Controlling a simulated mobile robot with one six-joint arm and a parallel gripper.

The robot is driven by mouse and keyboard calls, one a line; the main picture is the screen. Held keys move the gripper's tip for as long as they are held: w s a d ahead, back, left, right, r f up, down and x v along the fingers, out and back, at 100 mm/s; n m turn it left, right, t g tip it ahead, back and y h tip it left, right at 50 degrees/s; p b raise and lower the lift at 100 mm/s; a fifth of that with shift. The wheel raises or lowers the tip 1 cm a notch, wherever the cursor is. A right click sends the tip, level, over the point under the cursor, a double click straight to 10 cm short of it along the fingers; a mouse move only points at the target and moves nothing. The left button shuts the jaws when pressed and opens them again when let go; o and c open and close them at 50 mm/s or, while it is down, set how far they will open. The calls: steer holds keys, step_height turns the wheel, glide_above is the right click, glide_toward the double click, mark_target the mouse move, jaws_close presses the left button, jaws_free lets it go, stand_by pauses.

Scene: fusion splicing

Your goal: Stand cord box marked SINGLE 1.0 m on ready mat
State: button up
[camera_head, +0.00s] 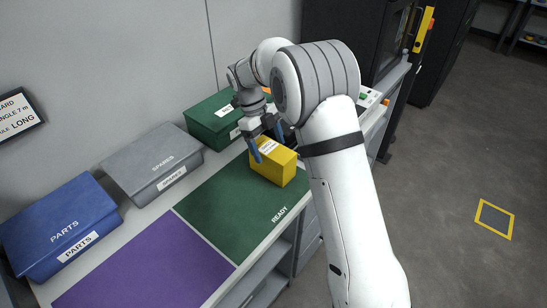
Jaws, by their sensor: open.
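A yellow cord box (275,164) stands upright at the far right corner of the green ready mat (222,208), which is marked READY. A white label shows on its top, but the print is too small to read. My gripper (264,147) is open at the box, with one blue finger at its left side. I cannot tell whether the fingers touch the box.
A purple mat (150,265) lies left of the green mat. A blue PARTS bin (62,222), a grey SPARES bin (152,160) and a green bin (213,120) line the wall. The near part of the green mat is clear. A dark cabinet (345,35) stands beyond.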

steer(key=v, duration=0.6)
steer(key=shift+w+a+r, duration=0.1)
steer(key=shift+r, duration=0.15)
steer(key=shift+d+r, duration=0.2)
steer(key=shift+r, duration=0.2)
steer(key=s+d+r+n+t+y, duration=0.2)
steer(key=s+d+r+n, duration=0.5)
steer(key=s+d+n, duration=0.45)
steer(key=s+d+f+n+t, duration=0.1)
steer(key=s+d+f+n, duration=0.1)
steer(key=s+d+n, duration=0.2)
steer(key=s+d+f+n+t+y, duration=0.1)
steer(key=s+d+n, duration=0.3)
steer(key=s+n, duration=0.6)
steer(key=s+f+t, duration=0.1)
steer(key=s, duration=0.2)
steer(key=shift+s+y, duration=0.3)
steer(key=shift+d, duration=0.1)
steer(key=shift+c, duration=0.5)
